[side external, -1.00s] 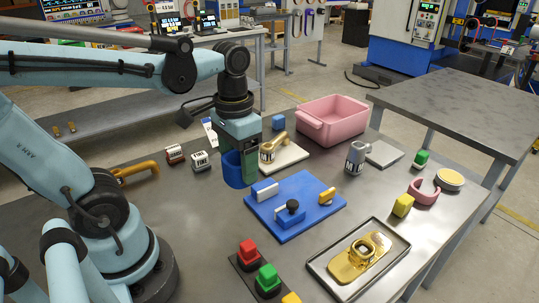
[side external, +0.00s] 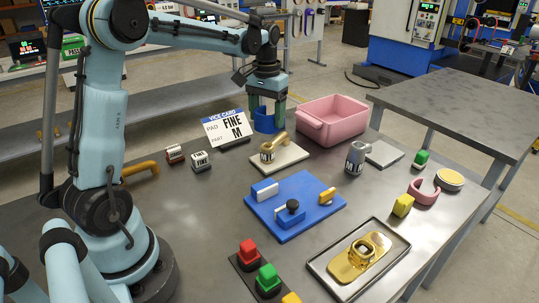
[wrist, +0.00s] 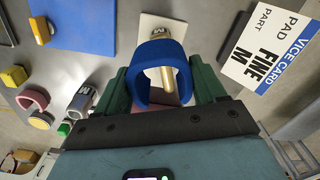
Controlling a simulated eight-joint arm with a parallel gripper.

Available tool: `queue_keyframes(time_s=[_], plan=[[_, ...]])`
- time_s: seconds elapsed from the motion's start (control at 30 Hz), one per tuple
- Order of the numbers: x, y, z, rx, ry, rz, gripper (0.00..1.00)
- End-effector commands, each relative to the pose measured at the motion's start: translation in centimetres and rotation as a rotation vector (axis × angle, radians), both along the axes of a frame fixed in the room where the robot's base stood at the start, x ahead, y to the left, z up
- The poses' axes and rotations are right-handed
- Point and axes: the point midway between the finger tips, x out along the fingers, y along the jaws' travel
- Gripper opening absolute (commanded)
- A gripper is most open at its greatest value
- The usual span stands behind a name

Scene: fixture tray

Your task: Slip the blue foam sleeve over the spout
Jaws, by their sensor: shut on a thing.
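My gripper (side external: 267,113) is shut on the blue foam sleeve (side external: 265,124), with a green finger on each side of it. It holds the sleeve in the air, just above and behind the brass spout (side external: 277,142). The spout belongs to a brass piece with an M label on a white plate (side external: 293,160). In the wrist view my gripper (wrist: 160,88) holds the sleeve (wrist: 158,50), which looks like an arch; its near side is not clear. The spout (wrist: 168,82) shows through the sleeve's opening. I cannot tell whether the sleeve touches it.
A pink bin (side external: 337,118) stands right of the gripper. A vice card (side external: 226,129) reading "PAD FINE, PART M" stands at left. A blue board (side external: 290,225), a grey labelled piece (side external: 355,157) and a tray with a brass part (side external: 318,264) lie nearer.

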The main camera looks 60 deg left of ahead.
Motion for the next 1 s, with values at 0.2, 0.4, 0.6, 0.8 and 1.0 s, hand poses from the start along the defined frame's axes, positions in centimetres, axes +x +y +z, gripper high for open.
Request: queue_keyframes(time_s=[0.2,0.4,0.6,0.8,1.0], plan=[[0.1,0.2,-1.3,0.0,0.0,0.004,0.53],[0.1,0.2,-3.0,0.0,0.0,0.003,0.53],[0.1,0.2,-4.0,0.0,0.0,0.003,0.53],[0.1,0.1,-4.3,0.0,0.0,0.003,0.53],[0.1,0.1,-4.2,0.0,0.0,0.003,0.53]])
